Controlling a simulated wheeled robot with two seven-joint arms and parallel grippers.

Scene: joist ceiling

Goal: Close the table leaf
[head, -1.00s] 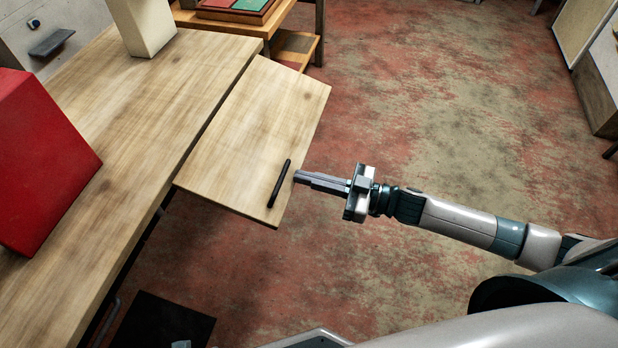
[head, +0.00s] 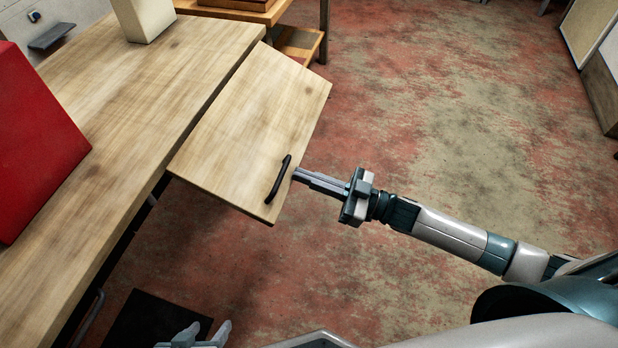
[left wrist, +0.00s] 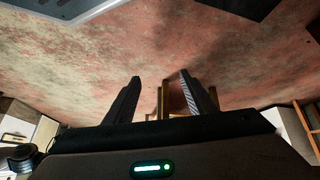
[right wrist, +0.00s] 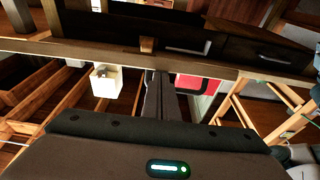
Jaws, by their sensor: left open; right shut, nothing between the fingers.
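The table leaf (head: 240,120) is a pale wooden board at the right side of the wooden table (head: 150,110). It is tilted, its outer edge lower than the tabletop. A black bar handle (head: 279,180) sits on it near that outer edge. My right gripper (head: 296,174) is shut and empty, its tips at the outer edge just right of the handle. Whether they touch the leaf I cannot tell. The right gripper's fingers show in its wrist view (right wrist: 160,97). My left gripper (head: 200,336) is low at the bottom edge, open and empty; its wrist view (left wrist: 160,98) shows spread fingers.
A red box (head: 35,140) and a cream block (head: 147,18) stand on the table. A wooden stand (head: 300,42) is behind the leaf. A black mat or panel (head: 150,320) lies low, below the table's near side. The floor (head: 470,130) to the right is clear.

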